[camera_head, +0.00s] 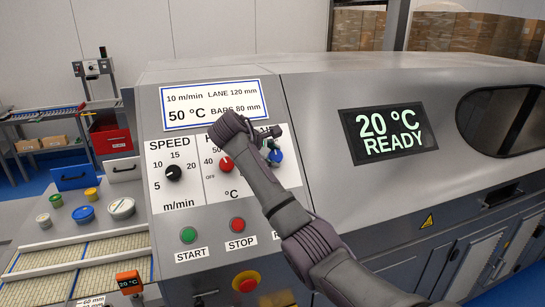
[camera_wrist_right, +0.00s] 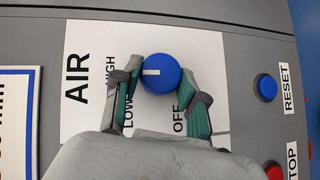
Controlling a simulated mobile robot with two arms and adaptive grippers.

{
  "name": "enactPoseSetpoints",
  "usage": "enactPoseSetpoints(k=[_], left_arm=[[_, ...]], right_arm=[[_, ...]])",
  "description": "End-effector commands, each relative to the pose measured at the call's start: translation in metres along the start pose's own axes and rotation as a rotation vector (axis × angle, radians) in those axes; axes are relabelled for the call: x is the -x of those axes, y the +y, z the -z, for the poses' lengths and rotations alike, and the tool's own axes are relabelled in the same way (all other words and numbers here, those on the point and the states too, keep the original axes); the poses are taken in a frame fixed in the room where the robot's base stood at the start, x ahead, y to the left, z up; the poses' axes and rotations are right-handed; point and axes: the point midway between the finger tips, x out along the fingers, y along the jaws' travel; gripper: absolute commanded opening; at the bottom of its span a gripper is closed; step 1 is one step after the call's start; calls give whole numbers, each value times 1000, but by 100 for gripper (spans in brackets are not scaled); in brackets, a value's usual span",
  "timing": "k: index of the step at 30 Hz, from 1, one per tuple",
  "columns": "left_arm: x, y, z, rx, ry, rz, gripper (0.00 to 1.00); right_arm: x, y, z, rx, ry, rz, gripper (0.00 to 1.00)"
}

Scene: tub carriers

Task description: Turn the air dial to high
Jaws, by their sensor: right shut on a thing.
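The blue air dial (camera_wrist_right: 160,74) sits on a white panel under the word AIR. My right gripper (camera_wrist_right: 160,68) has one finger on each side of it and is shut on it. The dial's white pointer points left in the wrist view, towards the HIGH label (camera_wrist_right: 110,72), which a finger partly hides. LOW (camera_wrist_right: 128,116) and OFF (camera_wrist_right: 178,120) lie lower. In the head view the dial (camera_head: 277,156) shows beside my right gripper (camera_head: 272,149), and my arm covers much of the panel. My left gripper is not in view.
A black speed dial (camera_head: 173,173) and a red heat dial (camera_head: 226,163) are to the left. A green START button (camera_head: 188,235) and red STOP button (camera_head: 237,224) lie below. A blue RESET button (camera_wrist_right: 265,87) is close by. The screen (camera_head: 388,132) reads 20 °C READY.

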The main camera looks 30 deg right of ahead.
Motion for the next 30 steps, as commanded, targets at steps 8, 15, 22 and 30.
enactPoseSetpoints(k=[8,15,22,30], left_arm=[[0,0,0,0,0,0,87],[0,0,0,0,0,0,87],[0,0,0,0,0,0,87],[0,0,0,1,1,0,87]], right_arm=[[0,1,0,-106,0,99,7],[-1,1,0,-145,-1,134,7],[-1,1,0,-152,-1,140,7],[-1,1,0,-152,-1,139,50]])
